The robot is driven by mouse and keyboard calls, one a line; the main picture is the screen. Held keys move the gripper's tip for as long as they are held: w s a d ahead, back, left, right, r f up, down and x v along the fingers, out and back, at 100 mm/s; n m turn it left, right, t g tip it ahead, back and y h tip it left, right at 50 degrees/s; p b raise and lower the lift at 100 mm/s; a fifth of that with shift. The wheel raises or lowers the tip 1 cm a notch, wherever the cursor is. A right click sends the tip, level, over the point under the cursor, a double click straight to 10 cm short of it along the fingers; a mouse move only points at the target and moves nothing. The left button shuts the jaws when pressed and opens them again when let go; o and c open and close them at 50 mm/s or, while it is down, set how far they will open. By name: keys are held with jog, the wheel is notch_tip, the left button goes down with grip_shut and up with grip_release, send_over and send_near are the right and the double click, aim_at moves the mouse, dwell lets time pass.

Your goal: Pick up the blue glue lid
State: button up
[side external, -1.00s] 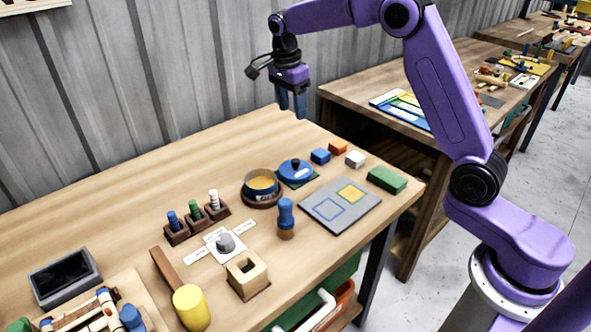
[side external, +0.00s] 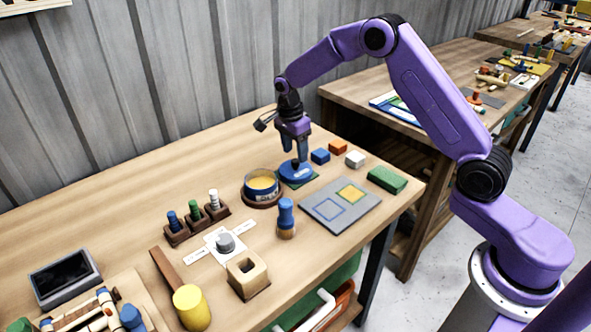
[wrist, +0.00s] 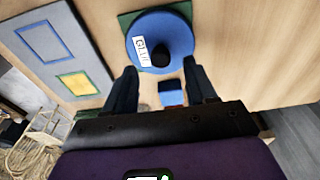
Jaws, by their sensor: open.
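The blue glue lid (side external: 296,174) is a round blue disc with a dark knob. It lies on a green square mat (side external: 303,183) on the table. In the wrist view the lid (wrist: 152,58) shows a white label reading "GLUE" beside its black knob. My gripper (side external: 295,158) is just above the lid, pointing down. In the wrist view the fingers of my gripper (wrist: 163,78) are spread apart with nothing between them, and the knob is a little ahead of them. The gap between fingertips and knob is hard to judge in the side view.
An open glue pot (side external: 262,186) stands left of the lid. Small blue (side external: 320,156), orange (side external: 338,147) and white (side external: 355,159) blocks lie to the right. A grey board (side external: 341,213) and a blue-handled stamp (side external: 286,215) are in front. The table's back left is clear.

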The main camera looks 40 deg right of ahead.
aim_at(296, 160)
jog(key=shift+f, duration=1.5)
jog(key=shift+d, duration=0.1)
grip_shut()
